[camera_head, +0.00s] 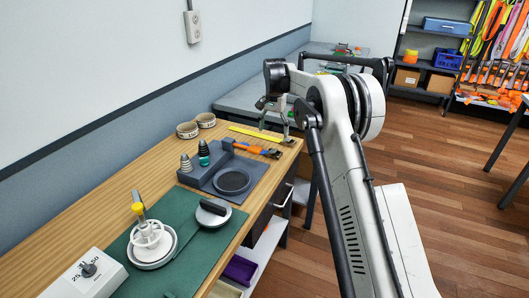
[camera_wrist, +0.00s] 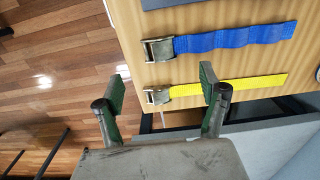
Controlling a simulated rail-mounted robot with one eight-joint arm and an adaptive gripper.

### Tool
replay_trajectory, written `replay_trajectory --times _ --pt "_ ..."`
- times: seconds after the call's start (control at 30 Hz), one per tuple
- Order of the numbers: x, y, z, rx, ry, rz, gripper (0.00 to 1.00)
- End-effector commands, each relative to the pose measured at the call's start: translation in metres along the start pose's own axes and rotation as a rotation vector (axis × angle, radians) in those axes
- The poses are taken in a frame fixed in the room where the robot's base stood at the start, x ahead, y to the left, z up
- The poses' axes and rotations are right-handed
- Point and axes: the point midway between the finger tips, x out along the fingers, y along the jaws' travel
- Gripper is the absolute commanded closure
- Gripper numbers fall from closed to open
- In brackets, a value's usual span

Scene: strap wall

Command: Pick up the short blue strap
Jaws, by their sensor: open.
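The blue strap (camera_wrist: 228,38) lies flat near the table edge in the wrist view, with a metal buckle (camera_wrist: 159,49) at its left end. A yellow strap (camera_wrist: 240,86) with its own metal buckle (camera_wrist: 156,95) lies parallel below it. My gripper (camera_wrist: 165,73) is open and empty, its fingers apart. In the wrist view the yellow strap's buckle shows between the fingers, and the blue strap is just beyond the fingertips. In the head view my gripper (camera_head: 272,104) hangs above the bench's far end, near the yellow strap (camera_head: 255,132).
A grey tray (camera_head: 207,180) with a round dark pad stands nearer on the wooden bench. Two small round containers (camera_head: 196,128) sit by the wall. A green mat (camera_head: 195,240) with a scale-like device (camera_head: 151,245) lies nearer still. Wooden floor is open to the right.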

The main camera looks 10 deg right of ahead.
Motion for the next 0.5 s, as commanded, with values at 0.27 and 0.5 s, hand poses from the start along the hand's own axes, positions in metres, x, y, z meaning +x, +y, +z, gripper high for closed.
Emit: replay_trajectory --times 0.27,0.5 --pt "0.046 0.000 0.000 0.000 0.000 0.000 0.26" --pt "0.058 0.000 0.000 0.000 0.001 0.000 0.26"
